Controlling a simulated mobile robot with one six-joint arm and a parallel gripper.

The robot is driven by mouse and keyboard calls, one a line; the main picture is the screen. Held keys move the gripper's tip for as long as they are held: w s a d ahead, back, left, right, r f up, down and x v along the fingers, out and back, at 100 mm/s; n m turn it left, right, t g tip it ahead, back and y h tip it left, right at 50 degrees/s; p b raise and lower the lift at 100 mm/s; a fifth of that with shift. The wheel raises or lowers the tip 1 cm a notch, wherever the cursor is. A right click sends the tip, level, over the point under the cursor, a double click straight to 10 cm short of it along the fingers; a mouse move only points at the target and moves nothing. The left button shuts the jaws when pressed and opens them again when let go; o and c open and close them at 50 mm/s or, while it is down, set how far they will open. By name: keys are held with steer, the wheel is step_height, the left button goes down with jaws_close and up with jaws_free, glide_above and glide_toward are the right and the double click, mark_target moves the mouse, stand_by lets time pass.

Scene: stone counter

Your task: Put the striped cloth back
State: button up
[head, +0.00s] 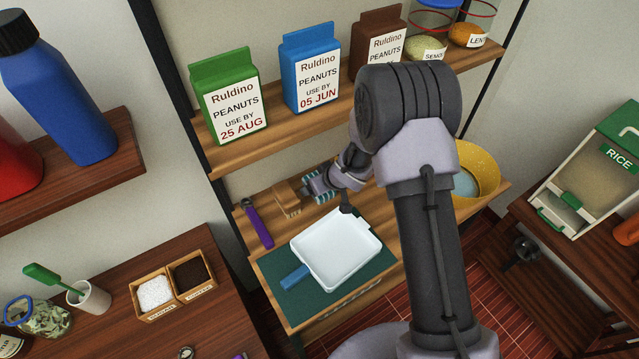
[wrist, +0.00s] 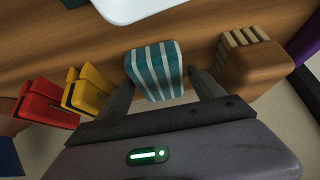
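The striped cloth (wrist: 155,68), a teal and white folded block, is in the wrist view between the two fingertips of my gripper (wrist: 158,77). The fingers flank it closely on both sides; I cannot tell whether they press on it. In the head view the cloth (head: 323,190) shows at the back of the wooden shelf, just behind the white tray, partly covered by my gripper (head: 313,187). A brown wooden brush (head: 287,199) with pale bristles is just left of it, and also shows right of my gripper in the wrist view (wrist: 255,68).
The white tray (head: 318,262) with a blue handle lies on a green mat (head: 378,278) in front. A purple-handled tool (head: 259,228) lies at left, a yellow tub (head: 478,170) stands at right. Cartons stand on the shelf above (head: 268,137).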

steer(key=s+d+r+m+t+h+p, duration=0.1)
steer(key=s+d+r+m, duration=0.3)
steer(key=r, duration=0.6)
steer(key=s+d+r+h+p, duration=0.2)
steer(key=d+r, duration=0.4)
steer(key=r, duration=0.3)
steer(key=s+d+r+m+t+h+p, duration=0.15)
steer(key=s+d+r, duration=0.3)
steer(key=r, duration=0.55)
steer(key=s+a+r+m+g+y, duration=0.1)
steer(key=s+r, duration=0.3)
steer(key=s, duration=0.6)
steer(key=s+a+r+m+g+y, duration=0.1)
steer(key=s+r+m, duration=0.3)
steer(key=s, duration=0.6)
steer(key=shift+s+r+m+y, duration=0.35)
steer(key=shift+r+y, duration=0.1)
steer(key=shift+r, duration=0.1)
steer(key=shift+a+b, duration=0.1)
steer(key=shift+b, duration=0.2)
